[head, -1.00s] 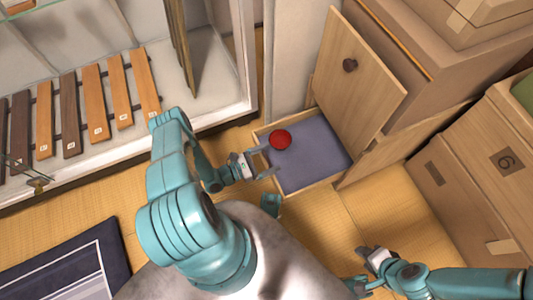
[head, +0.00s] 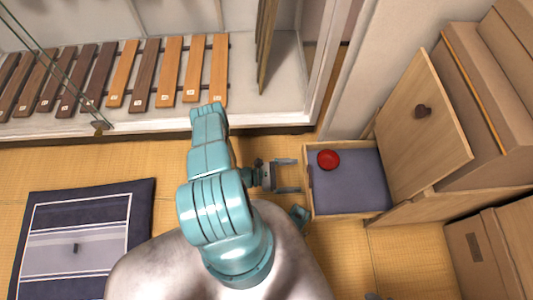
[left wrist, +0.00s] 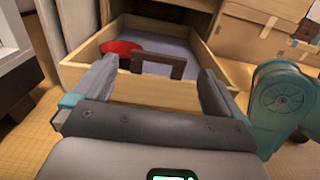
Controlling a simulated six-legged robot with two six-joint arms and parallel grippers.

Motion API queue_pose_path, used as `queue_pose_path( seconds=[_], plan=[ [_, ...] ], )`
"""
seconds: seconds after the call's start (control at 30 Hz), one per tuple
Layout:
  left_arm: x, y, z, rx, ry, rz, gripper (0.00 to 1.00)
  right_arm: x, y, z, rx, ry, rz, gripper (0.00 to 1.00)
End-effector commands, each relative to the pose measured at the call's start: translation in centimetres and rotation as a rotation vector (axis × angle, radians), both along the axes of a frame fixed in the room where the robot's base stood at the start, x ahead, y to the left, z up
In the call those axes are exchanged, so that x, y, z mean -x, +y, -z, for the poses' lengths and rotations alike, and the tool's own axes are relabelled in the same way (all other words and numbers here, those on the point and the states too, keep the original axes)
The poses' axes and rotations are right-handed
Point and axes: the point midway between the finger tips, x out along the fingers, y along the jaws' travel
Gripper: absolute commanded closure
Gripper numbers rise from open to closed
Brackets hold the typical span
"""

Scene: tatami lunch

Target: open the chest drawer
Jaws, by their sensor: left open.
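The chest drawer (head: 350,214) stands pulled out of the wooden chest, with its blue-grey inside showing. A round red dish (head: 328,159) lies in it near the front left corner; it also shows in the left wrist view (left wrist: 122,48). My left gripper (head: 287,175) is open and empty just in front of the drawer front. In the left wrist view, the drawer front (left wrist: 140,88) and its dark handle (left wrist: 165,60) appear between the two spread fingers. Contact with the handle cannot be told. Only a small tip of my right gripper (head: 372,296) shows at the bottom edge.
A wooden panel with a dark knob (head: 423,110) stands above the drawer's right side. A glass-fronted case with several wooden tags (head: 170,70) is at the back left. A dark blue mat (head: 140,210) lies at the left. Cardboard boxes (head: 475,248) stand at the right.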

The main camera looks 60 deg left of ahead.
Motion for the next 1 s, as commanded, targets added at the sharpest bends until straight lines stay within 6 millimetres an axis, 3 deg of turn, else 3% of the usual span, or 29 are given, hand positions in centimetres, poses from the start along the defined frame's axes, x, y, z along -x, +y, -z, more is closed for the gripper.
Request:
queue_pose_path(
  seconds=[0.2, 0.4, 1.0],
  plan=[
    [5.2, 2.2, -0.1, -0.001, 0.001, -0.005, 0.00, 0.3, 0.1, -0.8, -0.002, 0.009, -0.003, 0.57],
    [8.0, 3.3, 0.0, 0.000, 0.001, -0.002, 0.00, 0.3, 0.2, -0.9, -0.002, 0.009, -0.006, 0.57],
    [8.8, 3.6, 0.0, 0.000, 0.000, 0.001, 0.00, 0.3, 0.2, -0.9, -0.002, 0.009, -0.006, 0.57]
  ],
)
